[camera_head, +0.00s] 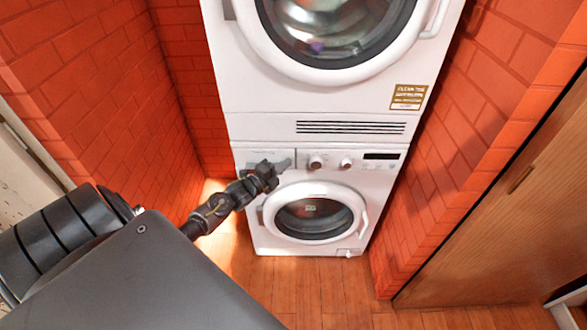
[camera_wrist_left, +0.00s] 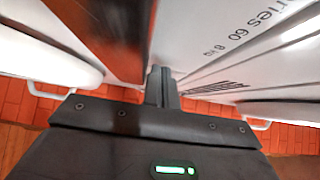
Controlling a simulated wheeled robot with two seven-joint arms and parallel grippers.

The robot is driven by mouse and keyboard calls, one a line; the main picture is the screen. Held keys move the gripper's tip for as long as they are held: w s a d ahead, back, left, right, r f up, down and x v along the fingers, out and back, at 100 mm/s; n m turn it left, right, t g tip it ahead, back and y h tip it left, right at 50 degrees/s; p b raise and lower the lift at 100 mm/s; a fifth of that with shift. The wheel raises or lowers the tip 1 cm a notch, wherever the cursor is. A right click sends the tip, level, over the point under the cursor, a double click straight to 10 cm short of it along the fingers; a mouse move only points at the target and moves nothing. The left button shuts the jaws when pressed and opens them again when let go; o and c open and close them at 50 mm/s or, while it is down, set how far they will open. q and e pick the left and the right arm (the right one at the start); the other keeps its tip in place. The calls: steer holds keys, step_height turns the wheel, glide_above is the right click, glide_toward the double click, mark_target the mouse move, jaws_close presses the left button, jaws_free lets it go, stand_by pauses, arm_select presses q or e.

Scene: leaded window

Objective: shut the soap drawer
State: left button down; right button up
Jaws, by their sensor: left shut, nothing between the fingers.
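The soap drawer (camera_head: 262,156) is at the upper left of the lower white washing machine (camera_head: 333,178), left of its knobs. My left gripper (camera_head: 288,163) is in front of it and covers part of it, so how far it stands out cannot be told. In the left wrist view the gripper's fingers (camera_wrist_left: 162,86) are together with nothing between them, close to white machine surfaces; contact cannot be told. My right gripper is in neither view.
A second white machine (camera_head: 260,98) is stacked above the lower one. The lower machine's round door (camera_head: 313,213) looks shut. Red brick walls (camera_head: 100,90) flank the machines closely. A wooden door (camera_head: 490,210) is at right. The wooden floor (camera_head: 300,285) in front is clear.

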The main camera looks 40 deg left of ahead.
arm_select(q)
steer(key=shift+w+a+r, duration=0.15)
steer(key=shift+a+r, duration=0.1)
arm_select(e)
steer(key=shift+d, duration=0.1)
arm_select(q)
steer(key=shift+r, duration=0.1)
steer(key=shift+d, duration=0.15)
steer(key=s+d, duration=0.1)
steer(key=s, duration=1.2)
steer(key=shift+s+d+f, duration=0.15)
steer(key=shift+s+f, duration=0.05)
steer(key=shift+f, duration=0.15)
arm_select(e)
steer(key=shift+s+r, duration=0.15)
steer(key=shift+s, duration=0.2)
